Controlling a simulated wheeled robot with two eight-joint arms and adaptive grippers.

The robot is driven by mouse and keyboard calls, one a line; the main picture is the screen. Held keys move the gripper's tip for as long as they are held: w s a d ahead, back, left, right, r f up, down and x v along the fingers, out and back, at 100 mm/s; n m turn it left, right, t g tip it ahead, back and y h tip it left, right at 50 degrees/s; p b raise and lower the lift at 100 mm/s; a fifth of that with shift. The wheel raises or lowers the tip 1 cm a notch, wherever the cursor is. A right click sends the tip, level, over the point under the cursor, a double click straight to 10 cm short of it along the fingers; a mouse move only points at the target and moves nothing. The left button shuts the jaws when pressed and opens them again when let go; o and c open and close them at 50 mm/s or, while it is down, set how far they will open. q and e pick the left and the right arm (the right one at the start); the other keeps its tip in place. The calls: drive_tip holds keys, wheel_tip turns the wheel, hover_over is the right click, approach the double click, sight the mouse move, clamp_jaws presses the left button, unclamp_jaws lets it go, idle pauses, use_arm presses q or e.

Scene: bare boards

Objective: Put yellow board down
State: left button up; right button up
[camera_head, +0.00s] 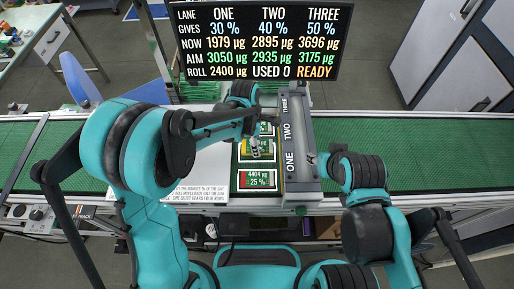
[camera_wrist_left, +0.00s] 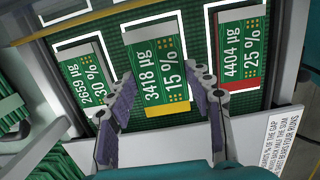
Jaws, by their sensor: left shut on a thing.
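The yellow board is a green board with a yellow edge, marked 3418 µg and 15 % (camera_wrist_left: 157,65); it also shows in the head view (camera_head: 258,150). My left gripper (camera_wrist_left: 166,92) has a finger on each side of this board and is shut on it. The board is over the middle white-outlined place on the dark green mat (camera_wrist_left: 195,60); I cannot tell whether it touches the mat. My right gripper (camera_head: 315,160) is at the right side of the lane frame, and its fingers are too small to read.
A red-edged board (camera_head: 257,179), marked 4404 µg and 25 %, lies beside it. Another board (camera_wrist_left: 87,78) reads 2659 µg. The lane frame (camera_head: 290,160) stands right of the boards. A sign (camera_head: 262,42) stands behind. Green conveyor (camera_head: 420,150) extends right, clear.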

use_arm(q)
wheel_tip(320, 180, down, 3)
drive_tip(key=shift+w+r+b, duration=0.1)
drive_tip(key=shift+b, duration=0.2)
use_arm(e)
drive_tip(key=shift+f, duration=0.45)
drive_tip(key=shift+f, duration=0.1)
use_arm(q)
drive_tip(key=o, duration=1.2)
